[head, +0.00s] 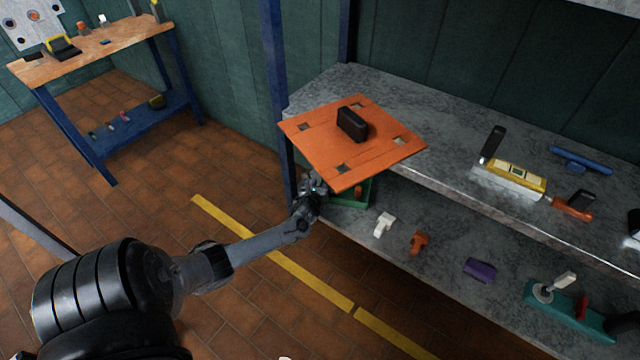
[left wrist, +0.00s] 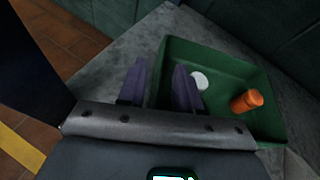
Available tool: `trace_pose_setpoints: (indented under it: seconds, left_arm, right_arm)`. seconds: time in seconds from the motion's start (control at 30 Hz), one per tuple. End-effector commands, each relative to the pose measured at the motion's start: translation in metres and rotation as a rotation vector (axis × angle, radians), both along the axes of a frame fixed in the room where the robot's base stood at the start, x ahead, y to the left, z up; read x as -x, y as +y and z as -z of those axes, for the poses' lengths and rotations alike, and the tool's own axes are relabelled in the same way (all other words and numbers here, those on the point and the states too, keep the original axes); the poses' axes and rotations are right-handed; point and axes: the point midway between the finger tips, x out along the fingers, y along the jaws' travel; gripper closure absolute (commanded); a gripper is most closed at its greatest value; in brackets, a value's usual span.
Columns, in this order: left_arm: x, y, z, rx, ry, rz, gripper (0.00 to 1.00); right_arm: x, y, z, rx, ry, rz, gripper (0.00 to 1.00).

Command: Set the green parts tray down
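The green parts tray (head: 352,196) is at the lower shelf's left end, partly hidden under the orange plate. In the left wrist view the tray (left wrist: 225,64) holds a white round piece (left wrist: 199,80) and an orange peg-like part (left wrist: 246,101). The tray looks level and appears to rest on the grey shelf. My left gripper (head: 316,188) is at the tray's near left side. In the left wrist view its two fingers (left wrist: 160,85) stand apart, one on each side of the tray's wall, with a gap between them. My right gripper is not in view.
The orange plate (head: 320,150) with a black block (head: 352,124) overhangs the upper shelf's edge (head: 470,185) above the tray. A white part (head: 384,224), an orange part (head: 419,242) and a purple part (head: 480,269) lie right of the tray. A blue post (head: 276,70) stands behind left.

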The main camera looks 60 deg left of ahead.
Motion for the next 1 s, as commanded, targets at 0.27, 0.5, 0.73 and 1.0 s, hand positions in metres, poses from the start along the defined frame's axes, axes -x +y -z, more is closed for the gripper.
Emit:
trace_pose_setpoints:
  seconds: [0.27,0.5,0.73,1.0]
  left_arm:
    - [0.027,-0.03,-0.023,0.0,0.003,0.001,0.66]
    - [0.051,-0.058,-0.037,0.002,0.001,0.001,0.66]
    - [0.064,-0.077,-0.042,0.011,-0.004,-0.001,0.66]
    - [0.068,-0.15,-0.031,0.368,-0.138,-0.106,0.66]
  right_arm:
    - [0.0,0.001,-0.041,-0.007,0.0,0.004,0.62]
    - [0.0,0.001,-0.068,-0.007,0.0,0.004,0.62]
    - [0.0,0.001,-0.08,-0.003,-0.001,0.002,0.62]
    - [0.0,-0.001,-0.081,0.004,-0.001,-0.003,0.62]
